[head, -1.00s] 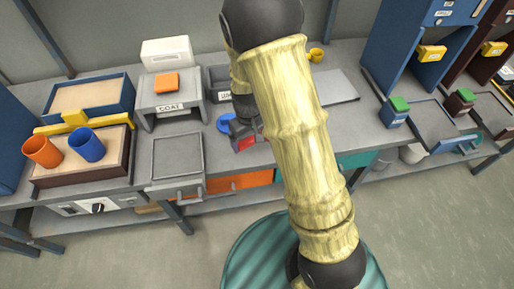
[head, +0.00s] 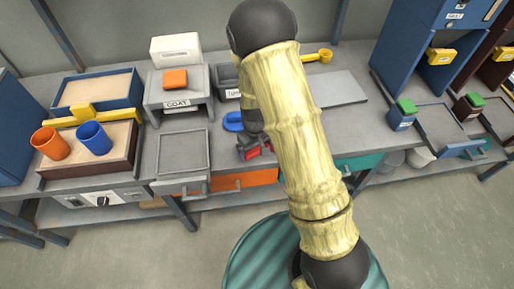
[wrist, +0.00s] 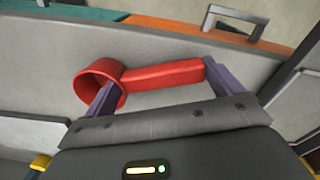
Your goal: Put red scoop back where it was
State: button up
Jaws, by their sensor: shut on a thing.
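The red scoop (wrist: 165,74) lies across the wrist view, its round cup at the left and its straight handle to the right. My gripper (wrist: 160,88) is shut on it, with one dark finger at the cup and the other at the handle's far end. In the head view the red scoop (head: 252,153) shows as a small red patch below my gripper (head: 251,145), near the bench's front edge. My arm hides part of the bench behind it.
A blue scoop (head: 233,121) lies just behind my gripper, and a yellow scoop (head: 318,56) lies at the back. A stand marked COAT (head: 178,104) with an orange block is left. A flat grey plate (head: 338,88) is right of my arm. An orange drawer (head: 243,181) is below.

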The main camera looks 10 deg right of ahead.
aim_at(256, 150)
jog(key=shift+f, duration=0.15)
jog(key=o, duration=0.7)
jog(key=shift+a, duration=0.1)
notch_tip(256, 150, up, 12)
jog(key=shift+a+r, duration=0.15)
jog(key=s+d+r+m, duration=0.1)
jog(key=s+d+r, duration=0.1)
jog(key=s, duration=0.2)
jog(key=s+d+r+m+t, duration=0.1)
jog(key=s+d+r+m, duration=0.1)
jog(key=s+d+r, duration=0.1)
jog(key=s+d+r+m+t, duration=0.1)
jog(key=s+d+r, duration=0.1)
jog(key=s, duration=0.2)
jog(key=shift+s+d+r, duration=0.2)
jog(key=shift+s+d, duration=0.15)
jog(key=shift+s, duration=0.05)
